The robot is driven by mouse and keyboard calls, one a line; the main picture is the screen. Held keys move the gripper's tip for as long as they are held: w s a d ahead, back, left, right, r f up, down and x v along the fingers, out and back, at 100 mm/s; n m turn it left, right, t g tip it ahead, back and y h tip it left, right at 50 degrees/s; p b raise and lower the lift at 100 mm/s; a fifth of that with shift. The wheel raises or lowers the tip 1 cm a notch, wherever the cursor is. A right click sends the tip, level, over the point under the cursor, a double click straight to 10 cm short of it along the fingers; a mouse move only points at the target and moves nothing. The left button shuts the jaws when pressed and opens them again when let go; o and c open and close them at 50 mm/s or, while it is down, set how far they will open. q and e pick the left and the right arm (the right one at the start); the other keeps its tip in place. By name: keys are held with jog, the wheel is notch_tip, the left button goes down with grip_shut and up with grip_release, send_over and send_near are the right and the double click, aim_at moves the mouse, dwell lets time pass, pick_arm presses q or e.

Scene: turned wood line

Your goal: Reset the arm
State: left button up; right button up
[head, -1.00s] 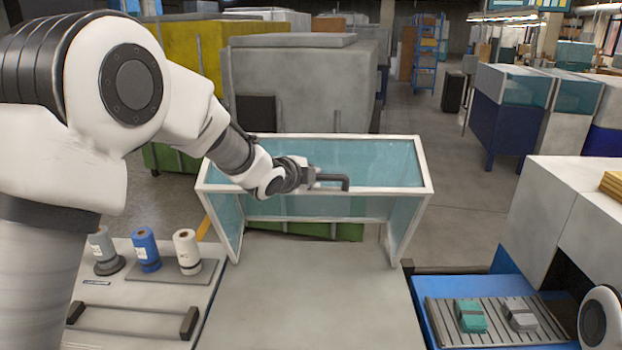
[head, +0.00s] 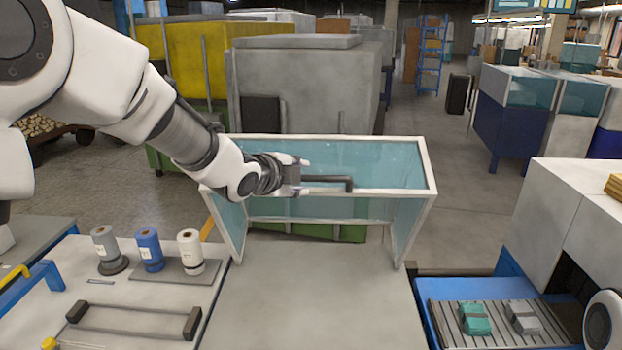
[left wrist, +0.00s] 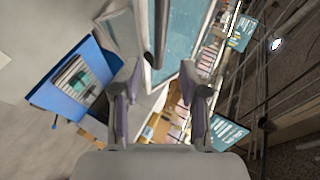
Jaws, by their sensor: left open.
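My left arm comes in from the left in the head view. Its gripper (head: 297,178) is by the left end of the dark handle (head: 328,181) on the glazed guard (head: 430,176). In the left wrist view the two fingers (left wrist: 161,82) stand apart with nothing clearly held between them. A dark bar (left wrist: 160,30), which looks like the handle, shows just past the fingertips. I cannot tell whether they touch it. My right gripper is not in view; only a white piece of my right arm shows at the lower right of the head view.
Grey, blue and white spools (head: 148,249) stand on the left bench. A blue-framed slatted conveyor (head: 500,333) at the lower right carries a green block (head: 474,318) and a grey block (head: 522,316). The grey tabletop (head: 310,300) before the guard is clear.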

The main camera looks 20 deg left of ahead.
pick_arm(q)
jog(key=v, duration=0.3)
jog(key=shift+s+a+r, duration=0.1)
jog(key=shift+s, duration=0.25)
jog(key=shift+w, duration=0.1)
jog(key=s+f+n+g, duration=0.2)
jog(key=s+f+n, duration=0.1)
jog(key=f, duration=0.7)
jog(key=s+f+n+g, duration=0.2)
jog(key=s+f+n, duration=0.1)
jog(key=f, duration=0.8)
jog(key=s+f+n+g, duration=0.2)
jog(key=s+f+n, duration=0.1)
jog(key=f, duration=0.7)
jog(key=s+a+f+n+g+y, duration=0.1)
jog(key=s+f+n+g, duration=0.25)
jog(key=s+f, duration=0.8)
jog(key=s+f+n+g+y, duration=0.1)
jog(key=s+f+n+g, duration=0.4)
jog(key=s, duration=1)
notch_tip(320, 180, down, 13)
jog(key=t+b, duration=0.1)
jog(key=b, duration=0.9)
jog(key=shift+s+a+t, duration=0.2)
jog(key=shift+s+t, duration=0.15)
jog(key=shift+s, duration=0.05)
